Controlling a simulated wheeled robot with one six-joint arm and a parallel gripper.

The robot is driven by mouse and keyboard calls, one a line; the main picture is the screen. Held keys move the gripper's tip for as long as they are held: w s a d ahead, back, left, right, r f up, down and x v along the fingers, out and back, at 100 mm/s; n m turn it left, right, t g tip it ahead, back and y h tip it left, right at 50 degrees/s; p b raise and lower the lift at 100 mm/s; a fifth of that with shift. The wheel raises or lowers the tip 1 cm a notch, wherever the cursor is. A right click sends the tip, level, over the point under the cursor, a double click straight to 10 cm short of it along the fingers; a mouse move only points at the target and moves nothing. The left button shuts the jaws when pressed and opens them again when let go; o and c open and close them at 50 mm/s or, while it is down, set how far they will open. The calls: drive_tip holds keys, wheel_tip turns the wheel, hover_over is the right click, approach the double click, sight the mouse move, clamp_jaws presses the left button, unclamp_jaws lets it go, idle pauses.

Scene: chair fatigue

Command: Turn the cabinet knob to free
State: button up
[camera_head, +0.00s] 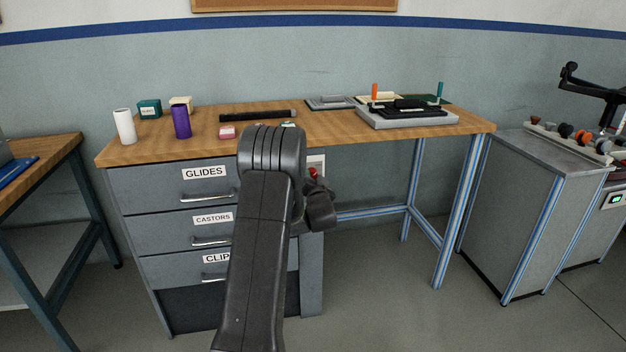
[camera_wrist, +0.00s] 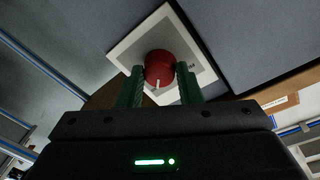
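The cabinet knob is a round red knob (camera_wrist: 159,69) with a white pointer mark, set on a white plate (camera_wrist: 131,48) on the grey cabinet front. The mark points toward the bottom of the wrist view. My gripper (camera_wrist: 160,80) has one green finger on each side of the knob. The knob fills the space between the fingers, with no clear gap on either side. In the head view, a small part of the red knob (camera_head: 313,172) shows beside my gripper (camera_head: 320,205); my arm hides much of the cabinet front there.
The workbench (camera_head: 340,127) holds a white cylinder (camera_head: 125,126), a purple cylinder (camera_head: 181,121), small boxes and trays. Labelled drawers (camera_head: 165,187) are under its left side, partly behind my arm. A grey cabinet (camera_head: 520,205) stands at right. Floor between is clear.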

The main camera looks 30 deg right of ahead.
drive_tip(key=shift+f+n+b, duration=0.15)
drive_tip(key=shift+n+b, duration=0.15)
drive_tip(key=shift+b, duration=0.2)
drive_tip(key=n+b, duration=0.9)
drive_tip(key=n+t+y+b, duration=0.1)
drive_tip(key=n+b, duration=0.8)
drive_tip(key=shift+d, duration=0.15)
drive_tip(key=shift+n+t, duration=0.4)
drive_tip(key=o, duration=1)
drive_tip(key=shift+y, duration=0.3)
drive_tip(key=shift+s, duration=0.15)
